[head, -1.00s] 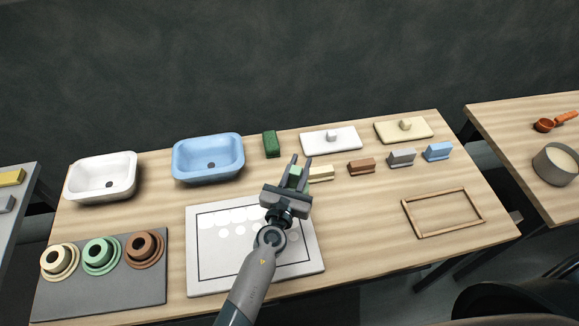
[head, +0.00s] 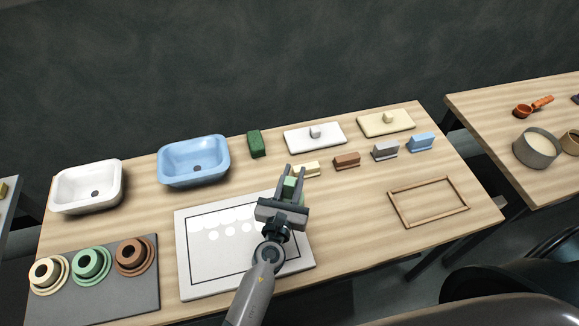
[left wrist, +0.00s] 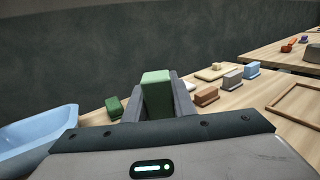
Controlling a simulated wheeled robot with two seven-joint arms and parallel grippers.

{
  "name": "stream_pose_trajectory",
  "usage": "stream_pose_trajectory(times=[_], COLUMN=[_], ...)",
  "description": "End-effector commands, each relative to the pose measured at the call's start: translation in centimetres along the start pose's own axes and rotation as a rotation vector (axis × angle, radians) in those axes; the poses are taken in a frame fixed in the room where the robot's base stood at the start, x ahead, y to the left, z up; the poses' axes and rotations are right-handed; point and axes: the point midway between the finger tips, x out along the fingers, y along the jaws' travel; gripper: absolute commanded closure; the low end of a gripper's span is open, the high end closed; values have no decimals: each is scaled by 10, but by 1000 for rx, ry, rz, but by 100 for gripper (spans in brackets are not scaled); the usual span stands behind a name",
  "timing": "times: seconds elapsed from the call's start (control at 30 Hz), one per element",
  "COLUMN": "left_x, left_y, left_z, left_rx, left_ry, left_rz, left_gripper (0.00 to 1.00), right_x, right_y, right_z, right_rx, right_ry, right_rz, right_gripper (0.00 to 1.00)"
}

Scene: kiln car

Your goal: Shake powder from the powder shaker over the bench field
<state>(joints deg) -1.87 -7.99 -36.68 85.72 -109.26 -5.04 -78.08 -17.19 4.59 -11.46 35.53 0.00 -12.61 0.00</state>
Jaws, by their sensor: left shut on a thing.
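My left gripper (head: 291,180) is shut on a pale green block-shaped thing, which I take to be the powder shaker (head: 289,188). The shaker also stands up between the fingers in the left wrist view (left wrist: 157,92). The bench field is a white board (head: 186,272) with a black outlined rectangle. White patches and round spots lie across the upper part of that rectangle. My left gripper and arm are over the board's right side and hide part of it. The gripper's height above the board is hard to tell. My right gripper is not in view.
A blue basin (head: 193,178) and a dark green block (head: 256,144) stand behind the board. Cream (head: 306,170), brown (head: 347,161), grey (head: 385,150) and blue (head: 422,142) blocks line the right. A wooden frame (head: 428,221) lies at the right. A grey mat (head: 130,300) adjoins the left.

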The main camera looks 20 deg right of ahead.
Motion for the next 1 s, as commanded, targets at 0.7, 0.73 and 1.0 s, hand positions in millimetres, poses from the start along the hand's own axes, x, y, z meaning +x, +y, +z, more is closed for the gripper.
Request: stream_pose_trajectory(times=[0.7, 0.73, 1.0], left_x=[-14, -15, -29], left_y=[13, 16, 41], left_z=[1, 1, 1], left_rx=[5, 5, 4], left_ry=[-1, -1, -1], left_rz=[1, 1, 1], left_gripper=[100, 100, 100], right_x=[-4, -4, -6], right_y=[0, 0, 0], right_z=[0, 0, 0], right_rx=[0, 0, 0], right_ry=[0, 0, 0], right_rz=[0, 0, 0], right_gripper=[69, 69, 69])
